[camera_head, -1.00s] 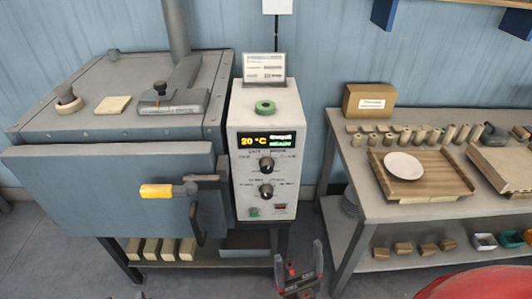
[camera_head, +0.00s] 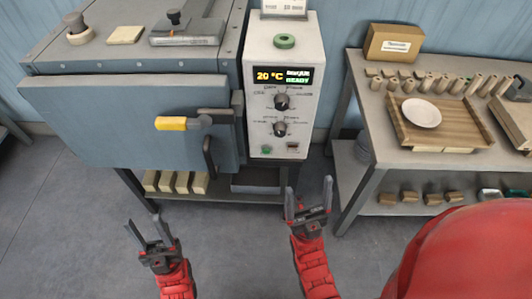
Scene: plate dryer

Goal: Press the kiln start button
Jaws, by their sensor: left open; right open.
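The kiln (camera_head: 120,110) stands at the left with its front door shut and a yellow-gripped handle (camera_head: 172,124). The white control box (camera_head: 258,105) is attached at its right. Its display (camera_head: 282,76) reads 20 °C and READY. Below are two black knobs, a small green button (camera_head: 266,150) at the lower left and a dark red-lit switch (camera_head: 292,146) at the lower right. My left gripper (camera_head: 149,232) is open and empty, low in front of the kiln. My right gripper (camera_head: 309,195) is open and empty, below and right of the control box, apart from it.
A table (camera_head: 355,90) at the right holds a wooden board (camera_head: 455,112) with a white plate (camera_head: 421,112), a cardboard box (camera_head: 393,43) and several small clay pieces. Bricks (camera_head: 183,182) lie under the kiln. The floor before the kiln is clear.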

